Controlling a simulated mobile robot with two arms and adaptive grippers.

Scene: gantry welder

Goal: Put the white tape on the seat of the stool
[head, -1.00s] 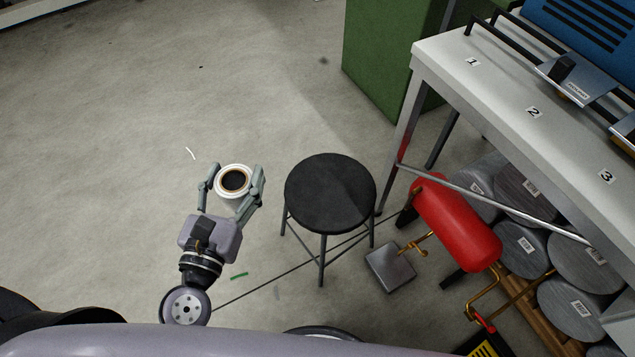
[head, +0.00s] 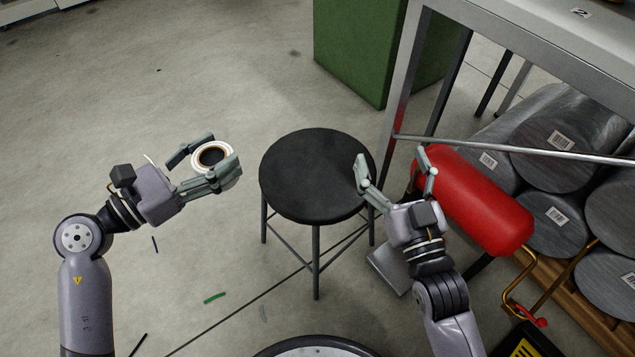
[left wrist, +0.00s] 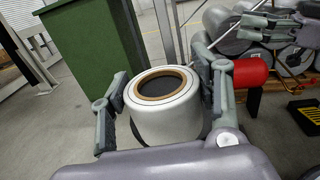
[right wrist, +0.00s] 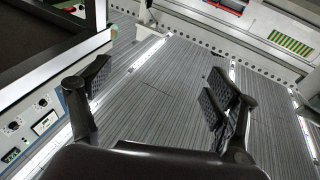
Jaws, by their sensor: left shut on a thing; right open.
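The white tape (head: 228,152) is a thick white roll with a brown inner core. My left gripper (head: 205,163) is shut on it, left of the stool in the head view. The roll also shows between the fingers in the left wrist view (left wrist: 166,117). The stool has a round black seat (head: 305,175), which is bare, and dark metal legs. My right gripper (head: 396,172) is open and empty at the right side of the seat in the head view. In the right wrist view, nothing is between its fingers (right wrist: 155,100).
A red tank (head: 475,200) lies right of my right gripper, beside stacked grey cylinders (head: 555,150) under a metal table (head: 540,50). A green box (head: 365,50) stands behind the stool. The floor on the left is mostly clear, with small scraps.

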